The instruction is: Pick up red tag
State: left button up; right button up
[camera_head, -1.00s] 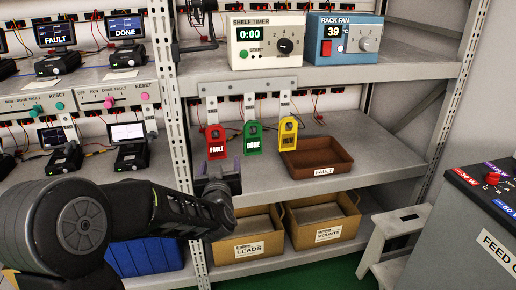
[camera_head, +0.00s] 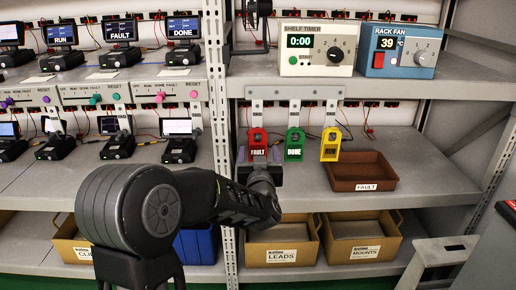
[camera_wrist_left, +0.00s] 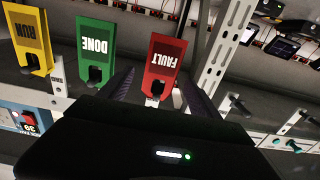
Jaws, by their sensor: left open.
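The red tag (camera_head: 257,144), marked FAULT, hangs on a white hook strip on the middle shelf, left of the green DONE tag (camera_head: 294,144) and the yellow RUN tag (camera_head: 330,144). My left gripper (camera_head: 258,160) is at the red tag's lower end, its fingers to either side. In the left wrist view the red tag (camera_wrist_left: 165,60) shows upside down between the open fingers of the left gripper (camera_wrist_left: 155,84). I cannot tell whether the fingers touch it.
A brown tray (camera_head: 362,182) labelled FAULT stands right of the tags. Above are the shelf timer (camera_head: 316,48) and rack fan box (camera_head: 398,50). LEADS (camera_head: 282,257) and MOUNTS (camera_head: 365,252) boxes sit below. A rack post (camera_head: 222,120) stands close left of the gripper.

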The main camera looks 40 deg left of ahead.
aim_at(258, 145)
pick_arm(q)
jog(key=shift+w+a, duration=0.15)
jog(key=shift+x, duration=2.65)
jog(key=shift+r, duration=0.1)
jog(key=c, duration=1.4)
